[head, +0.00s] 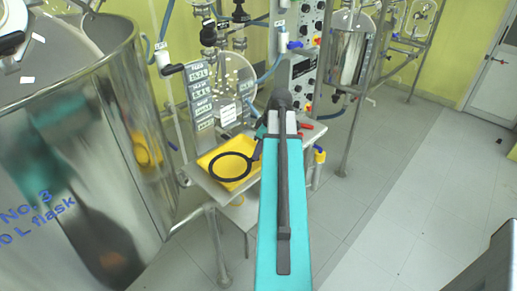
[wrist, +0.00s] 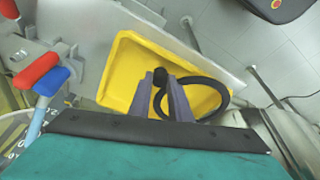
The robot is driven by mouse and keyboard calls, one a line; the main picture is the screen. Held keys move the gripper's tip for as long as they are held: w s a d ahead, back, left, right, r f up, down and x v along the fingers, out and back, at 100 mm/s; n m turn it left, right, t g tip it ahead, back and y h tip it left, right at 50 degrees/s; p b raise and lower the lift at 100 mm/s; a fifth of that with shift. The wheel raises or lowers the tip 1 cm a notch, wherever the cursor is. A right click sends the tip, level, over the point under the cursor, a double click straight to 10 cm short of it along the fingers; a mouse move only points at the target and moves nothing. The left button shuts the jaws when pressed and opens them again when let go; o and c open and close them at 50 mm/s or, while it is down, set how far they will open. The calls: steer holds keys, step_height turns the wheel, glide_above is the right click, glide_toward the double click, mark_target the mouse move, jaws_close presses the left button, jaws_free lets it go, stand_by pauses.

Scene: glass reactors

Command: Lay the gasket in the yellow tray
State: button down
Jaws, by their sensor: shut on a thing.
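The gasket is a black ring (head: 230,181) with a dark stub on one side. It also shows in the wrist view (wrist: 227,92). My gripper (head: 260,138) is shut on the gasket near its stub; its two grey fingers show in the wrist view (wrist: 172,86). The yellow tray (head: 205,159) lies on a bench, and its floor and rim show in the wrist view (wrist: 122,62). The ring overlaps the tray in both views. I cannot tell whether it touches the tray or hangs above it. My arm hides part of the bench.
The pale bench (head: 190,171) has a narrow edge in front of the tray. Red and blue handles (wrist: 50,80) stand beside the tray in the wrist view. A large steel vessel (head: 100,130) is at left; a labelled glass apparatus (head: 232,85) rises behind.

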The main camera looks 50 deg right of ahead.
steer(key=shift+w+d+f+p, duration=0.15)
steer(key=shift+w+d+p, duration=0.15)
steer(key=shift+w+d, duration=0.75)
steer(key=shift+w+d+f+p, duration=0.15)
steer(key=shift+w+d+p, duration=0.1)
steer(key=shift+w+d, duration=0.75)
steer(key=shift+s+d, duration=0.15)
steer(key=shift+s, duration=0.05)
steer(key=shift+f+p, duration=0.6)
steer(key=shift+f, duration=1.15)
steer(key=c, duration=1.6)
jaws_free()
steer(key=shift+c, duration=0.2)
steer(key=b+v, duration=0.2)
steer(key=v, duration=1)
steer(key=shift+s, duration=0.1)
